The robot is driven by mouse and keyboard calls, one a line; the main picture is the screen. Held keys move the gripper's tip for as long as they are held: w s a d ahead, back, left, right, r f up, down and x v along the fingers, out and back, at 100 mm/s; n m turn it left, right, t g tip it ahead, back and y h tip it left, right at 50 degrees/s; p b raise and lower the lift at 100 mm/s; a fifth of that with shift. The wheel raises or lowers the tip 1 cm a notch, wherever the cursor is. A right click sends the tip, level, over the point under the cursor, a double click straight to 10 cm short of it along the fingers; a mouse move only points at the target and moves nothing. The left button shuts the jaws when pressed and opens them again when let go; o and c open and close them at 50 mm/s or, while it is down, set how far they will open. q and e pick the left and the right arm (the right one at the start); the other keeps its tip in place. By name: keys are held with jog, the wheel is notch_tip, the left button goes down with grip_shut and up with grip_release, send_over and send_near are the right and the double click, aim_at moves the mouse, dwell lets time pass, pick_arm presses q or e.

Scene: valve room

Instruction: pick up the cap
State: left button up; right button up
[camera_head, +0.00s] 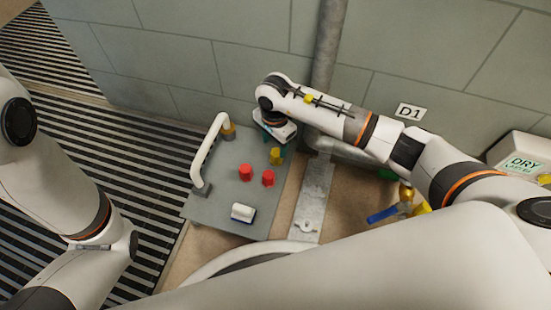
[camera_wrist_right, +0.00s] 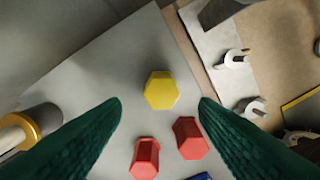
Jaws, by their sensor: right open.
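A yellow hexagonal cap (camera_head: 275,156) stands on a grey plate (camera_head: 222,215), and it shows in the right wrist view (camera_wrist_right: 160,90). Two red hexagonal caps (camera_head: 245,172) (camera_head: 268,178) stand close by on the plate, and both also show in the right wrist view (camera_wrist_right: 145,158) (camera_wrist_right: 190,138). The task does not say which cap. My right gripper (camera_wrist_right: 160,106) is open and empty above the plate. In its wrist view the yellow cap lies between and slightly beyond the green fingertips, with no contact visible. My left arm shows at the left, but its gripper does not.
A white pipe handle (camera_head: 208,150) rises from the plate's left side. A white and blue block (camera_head: 243,212) lies near its front edge. A metal strip (camera_head: 314,200) runs along the right. A blue-handled valve (camera_head: 383,215) and a wall pipe (camera_head: 327,50) stand nearby.

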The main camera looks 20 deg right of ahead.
aim_at(275, 153)
notch_tip(275, 153, down, 6)
jog(key=b, duration=0.3)
jog(key=shift+f+b, duration=0.25)
jog(key=shift+b, duration=0.15)
jog(key=shift+r, duration=0.1)
jog(key=c, duration=1)
